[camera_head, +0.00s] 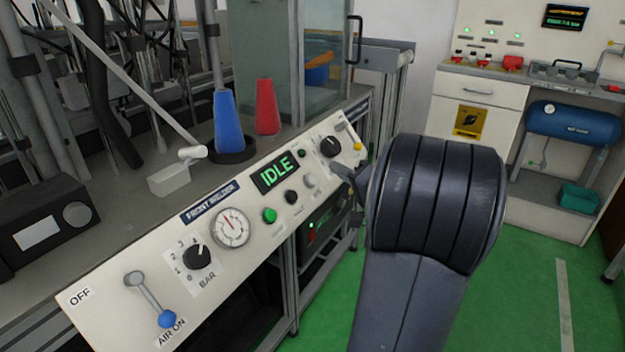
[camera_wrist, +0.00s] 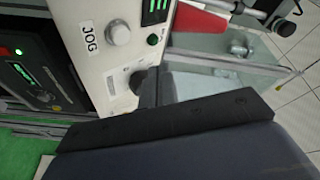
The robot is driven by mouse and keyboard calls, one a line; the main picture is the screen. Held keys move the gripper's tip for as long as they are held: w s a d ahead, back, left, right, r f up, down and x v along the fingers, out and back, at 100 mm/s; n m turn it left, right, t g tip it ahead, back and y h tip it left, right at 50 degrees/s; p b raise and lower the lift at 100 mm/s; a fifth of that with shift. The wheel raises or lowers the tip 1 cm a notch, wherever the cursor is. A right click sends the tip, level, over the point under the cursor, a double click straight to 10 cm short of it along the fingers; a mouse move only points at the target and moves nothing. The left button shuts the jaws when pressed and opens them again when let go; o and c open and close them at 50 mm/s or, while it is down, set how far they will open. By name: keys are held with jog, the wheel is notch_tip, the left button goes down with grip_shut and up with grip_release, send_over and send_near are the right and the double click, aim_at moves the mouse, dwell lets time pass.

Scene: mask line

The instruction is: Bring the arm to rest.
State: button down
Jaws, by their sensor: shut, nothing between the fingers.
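My arm's dark link (camera_head: 412,300) rises in the right-centre of the head view, in front of the right end of the white front welder panel (camera_head: 110,318). My gripper (camera_head: 346,174) shows only in part behind it, close to the panel's right end. It is shut and empty. In the wrist view, my gripper (camera_wrist: 152,88) is a dark shape beside the panel face, below the grey JOG knob (camera_wrist: 118,33). I cannot tell whether it touches the panel. The dark wrist housing hides the lower part of that view.
The panel has a blue-knobbed lever (camera_head: 166,318), a gauge (camera_head: 231,227) and a display reading IDLE (camera_head: 276,173). A blue cone (camera_head: 227,122) and a red cone (camera_head: 267,108) stand behind it. A white workbench (camera_head: 480,90) stands at the right. Green floor (camera_head: 530,290) is open at lower right.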

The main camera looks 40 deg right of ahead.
jog(key=shift+w+a+f+p, duration=0.2)
jog(key=shift+w+p, duration=0.2)
jog(key=shift+p, duration=0.25)
jog(key=shift+w+a+f+p, duration=0.15)
jog(key=shift+w+p, duration=0.2)
jog(key=shift+p, duration=0.25)
jog(key=p, duration=0.3)
jog(key=shift+w+f, duration=0.1)
jog(key=shift+f, duration=0.05)
jog(key=s+r, duration=0.1)
jog(key=s+d+r, duration=0.1)
jog(key=s, duration=0.1)
jog(key=s+r+p, duration=0.1)
jog(key=shift+s+d+r, duration=0.25)
jog(key=shift+d, duration=0.15)
jog(key=w+a+f+b, duration=0.1)
jog(key=w+f+b, duration=0.3)
jog(key=shift+w+a+f, duration=0.15)
jog(key=shift+a, duration=0.2)
